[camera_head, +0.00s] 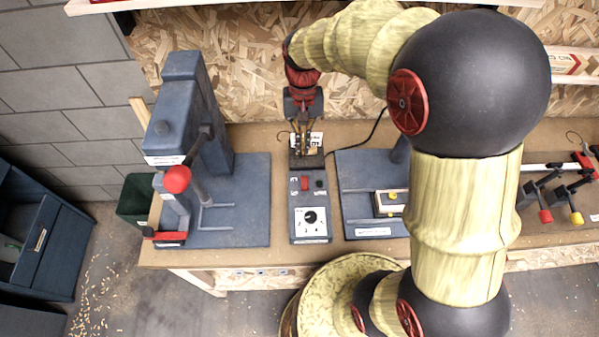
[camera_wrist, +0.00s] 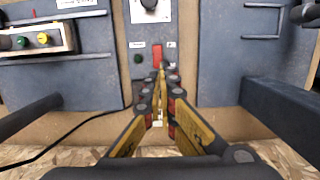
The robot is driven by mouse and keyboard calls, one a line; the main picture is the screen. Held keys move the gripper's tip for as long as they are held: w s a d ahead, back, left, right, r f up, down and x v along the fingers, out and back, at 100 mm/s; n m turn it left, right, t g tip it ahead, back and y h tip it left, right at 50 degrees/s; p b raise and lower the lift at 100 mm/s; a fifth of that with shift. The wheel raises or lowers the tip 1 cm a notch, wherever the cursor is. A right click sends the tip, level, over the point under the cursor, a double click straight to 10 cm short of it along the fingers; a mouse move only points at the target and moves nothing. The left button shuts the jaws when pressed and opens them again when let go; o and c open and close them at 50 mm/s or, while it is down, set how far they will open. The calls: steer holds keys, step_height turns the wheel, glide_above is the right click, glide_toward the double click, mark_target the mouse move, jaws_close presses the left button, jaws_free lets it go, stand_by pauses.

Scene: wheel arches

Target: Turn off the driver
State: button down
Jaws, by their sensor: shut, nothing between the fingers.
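The driver, a slim grey-blue box (camera_head: 297,228), lies on the bench between two larger machines. It carries a red rocker switch (camera_head: 305,183), a small dark round button (camera_head: 319,183) and a black knob (camera_head: 310,216) on a white dial plate. In the wrist view the red switch (camera_wrist: 157,52) is just beyond my fingertips, with the dark green button (camera_wrist: 138,59) to its left. My gripper (camera_head: 303,150) is shut and empty, pointing down at the box's back end. In the wrist view its tips (camera_wrist: 161,70) overlap the switch's lower edge; I cannot tell whether they touch it.
A grey drill press (camera_head: 180,120) with a red-knobbed lever stands left of the box. Another grey machine base (camera_head: 355,200) stands close on its right. A black cable (camera_head: 360,138) runs behind. Clamps with red and yellow tips (camera_head: 560,200) lie at the far right.

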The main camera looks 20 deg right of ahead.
steer(key=b, duration=0.2)
glide_toward(303, 185)
steer(key=f, duration=0.4)
steer(key=s+f, duration=0.1)
steer(key=f, duration=0.2)
steer(key=shift+a, duration=0.2)
stand_by(0.3)
